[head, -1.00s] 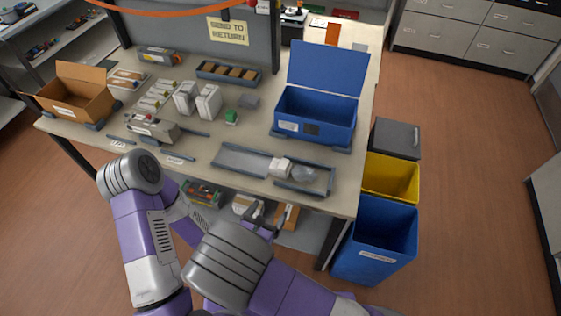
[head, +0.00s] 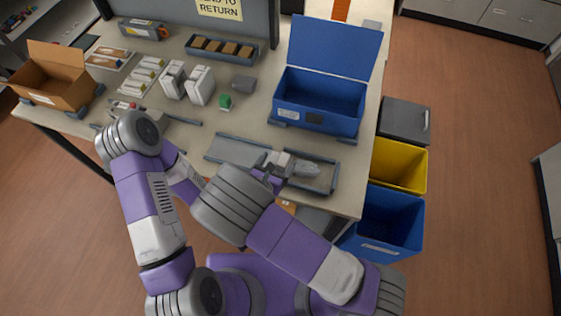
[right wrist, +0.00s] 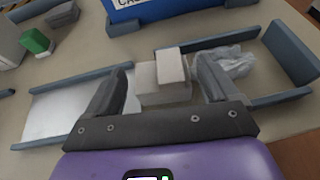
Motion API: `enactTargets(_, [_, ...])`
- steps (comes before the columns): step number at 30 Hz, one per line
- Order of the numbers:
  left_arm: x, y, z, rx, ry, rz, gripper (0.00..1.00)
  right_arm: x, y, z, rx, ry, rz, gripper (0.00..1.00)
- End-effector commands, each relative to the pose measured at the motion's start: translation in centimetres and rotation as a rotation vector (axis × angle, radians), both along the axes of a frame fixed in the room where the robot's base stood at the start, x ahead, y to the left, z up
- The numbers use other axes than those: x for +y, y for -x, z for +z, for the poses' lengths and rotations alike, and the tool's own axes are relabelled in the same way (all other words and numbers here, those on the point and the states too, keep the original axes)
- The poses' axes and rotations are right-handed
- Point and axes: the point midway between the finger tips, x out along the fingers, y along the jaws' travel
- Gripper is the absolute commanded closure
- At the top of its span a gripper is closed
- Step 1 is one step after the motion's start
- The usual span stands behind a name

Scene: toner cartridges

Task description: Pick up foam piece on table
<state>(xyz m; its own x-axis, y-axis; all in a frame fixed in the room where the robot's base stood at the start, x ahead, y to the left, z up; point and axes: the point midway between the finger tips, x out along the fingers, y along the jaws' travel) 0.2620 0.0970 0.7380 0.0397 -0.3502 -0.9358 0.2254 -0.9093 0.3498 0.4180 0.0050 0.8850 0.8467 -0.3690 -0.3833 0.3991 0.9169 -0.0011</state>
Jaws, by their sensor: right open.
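A pale, off-white foam piece (head: 281,159), block-shaped with a smaller block on top, sits in the shallow grey-edged tray at the table's front; the right wrist view shows it more closely (right wrist: 163,92). My right gripper (right wrist: 158,82) is open, with one finger on each side of the foam piece. In the head view my right gripper (head: 272,171) is at the tray, partly hidden by my own arm. Whether the fingers touch the piece cannot be told. My left gripper is not in view; only my left arm shows.
Crumpled clear plastic (right wrist: 232,62) lies right of the foam piece in the tray (head: 224,150). A blue lidded bin (head: 318,117) stands behind. A small green block (head: 225,101) and white boxes (head: 200,87) lie further left. Yellow (head: 399,165) and blue (head: 385,220) bins stand right of the table.

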Motion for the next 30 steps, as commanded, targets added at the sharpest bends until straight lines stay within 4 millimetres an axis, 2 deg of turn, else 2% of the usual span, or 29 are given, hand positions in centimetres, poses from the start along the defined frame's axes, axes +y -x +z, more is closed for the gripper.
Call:
enactTargets(4, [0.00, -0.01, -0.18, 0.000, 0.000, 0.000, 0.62, -0.49, -1.20, -0.61, 0.000, 0.001, 0.000, 0.13])
enactTargets(11, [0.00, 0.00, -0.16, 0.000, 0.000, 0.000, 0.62, -0.51, -1.33, -0.61, 0.001, -0.001, 0.001, 0.13])
enactTargets(20, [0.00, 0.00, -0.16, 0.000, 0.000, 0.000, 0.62, -0.50, -1.32, -0.60, 0.001, -0.001, 0.002, 0.55])
enactTargets(27, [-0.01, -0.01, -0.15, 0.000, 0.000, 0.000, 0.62, -0.49, -1.31, -0.55, 0.000, -0.001, 0.002, 0.55])
enactTargets(30, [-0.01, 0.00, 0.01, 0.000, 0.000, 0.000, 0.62, -0.47, -1.32, 0.09, -0.001, -0.002, 0.001, 0.56])
